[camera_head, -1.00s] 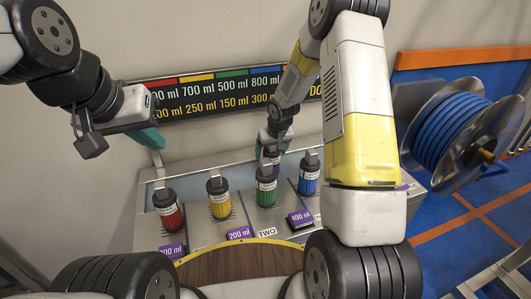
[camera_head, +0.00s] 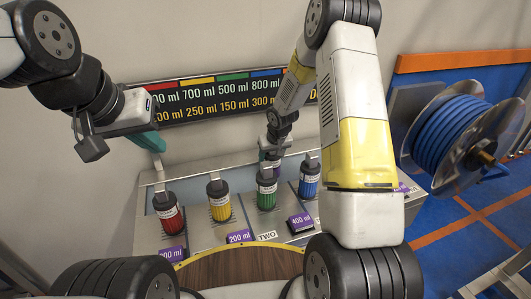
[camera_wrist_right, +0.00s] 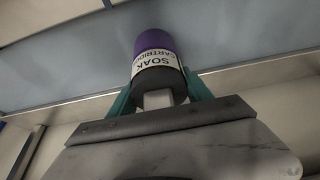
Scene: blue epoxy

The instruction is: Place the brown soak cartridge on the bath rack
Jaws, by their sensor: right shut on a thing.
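My right gripper (camera_wrist_right: 160,98) is shut on a purple soak cartridge (camera_wrist_right: 154,40) with a dark cap and a white "SOAK CARTRIDGE" label. In the head view the right gripper (camera_head: 271,150) is behind the green cartridge (camera_head: 266,193), and what it holds is mostly hidden. I see no brown cartridge. The red (camera_head: 168,218), yellow (camera_head: 219,206) and blue (camera_head: 309,185) cartridges stand upright along the grey bench. I cannot tell which part is the bath rack. My left gripper (camera_head: 155,143) is raised at the left, its teal fingers seen edge-on.
A board with coloured volumes (camera_head: 190,100) hangs behind the bench (camera_head: 200,240). Purple volume tags, such as 200 ml (camera_head: 240,237) and 400 ml (camera_head: 300,222), sit along its front. A round wooden top (camera_head: 235,268) is nearest me. A blue hose reel (camera_head: 450,135) stands right.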

